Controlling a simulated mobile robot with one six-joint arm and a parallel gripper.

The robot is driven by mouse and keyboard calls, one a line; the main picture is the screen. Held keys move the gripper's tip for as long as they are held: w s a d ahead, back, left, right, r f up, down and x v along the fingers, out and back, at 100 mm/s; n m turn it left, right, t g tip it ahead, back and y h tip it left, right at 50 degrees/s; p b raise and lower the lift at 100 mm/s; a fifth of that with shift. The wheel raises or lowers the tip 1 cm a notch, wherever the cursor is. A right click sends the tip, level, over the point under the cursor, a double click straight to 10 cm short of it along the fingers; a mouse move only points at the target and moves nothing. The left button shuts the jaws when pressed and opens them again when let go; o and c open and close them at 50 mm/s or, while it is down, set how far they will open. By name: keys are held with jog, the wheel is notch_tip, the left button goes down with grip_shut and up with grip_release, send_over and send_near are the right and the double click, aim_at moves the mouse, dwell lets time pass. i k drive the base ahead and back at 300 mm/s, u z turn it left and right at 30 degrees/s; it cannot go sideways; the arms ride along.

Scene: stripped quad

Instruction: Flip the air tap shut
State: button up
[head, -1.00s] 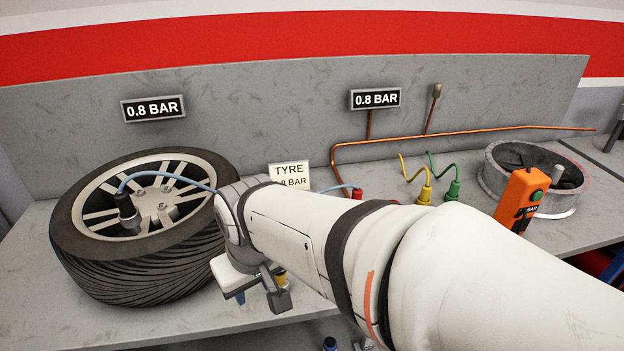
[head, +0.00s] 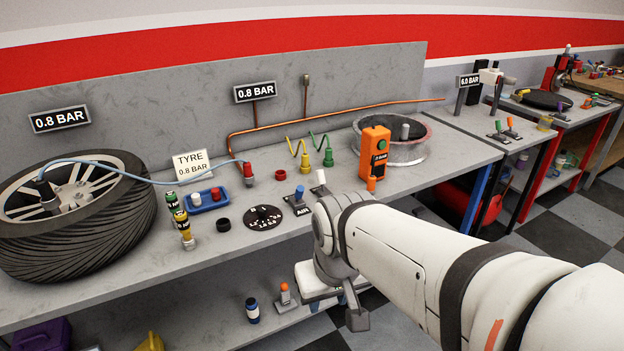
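A plate marked AIR (head: 303,212) lies near the bench's front edge, with a blue-topped upright lever (head: 298,194) just behind it; this looks like the air tap. A white-topped lever (head: 321,177) stands close to its right, its base partly hidden by my arm. My gripper (head: 345,302) hangs in front of the bench edge, below and right of the AIR plate, apart from both levers. I see it from behind the wrist, so its opening is unclear. The tyre (head: 110,235) lies at left, joined by a blue hose (head: 130,172) to a red fitting (head: 248,174).
A black dial (head: 263,217) lies left of the AIR plate, beside a blue tray (head: 194,206) and several small canisters. An orange box (head: 375,155) stands right of the levers. Signs on the back panel read 0.8 BAR (head: 256,91). A lower shelf (head: 200,320) runs beneath.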

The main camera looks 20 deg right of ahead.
aim_at(299, 190)
jog(key=z, duration=0.35)
jog(key=i, duration=1.4)
jog(key=z, duration=0.15)
jog(key=k, duration=0.75)
jog(key=u, duration=0.15)
jog(key=i, duration=0.5)
jog(key=u, duration=0.05)
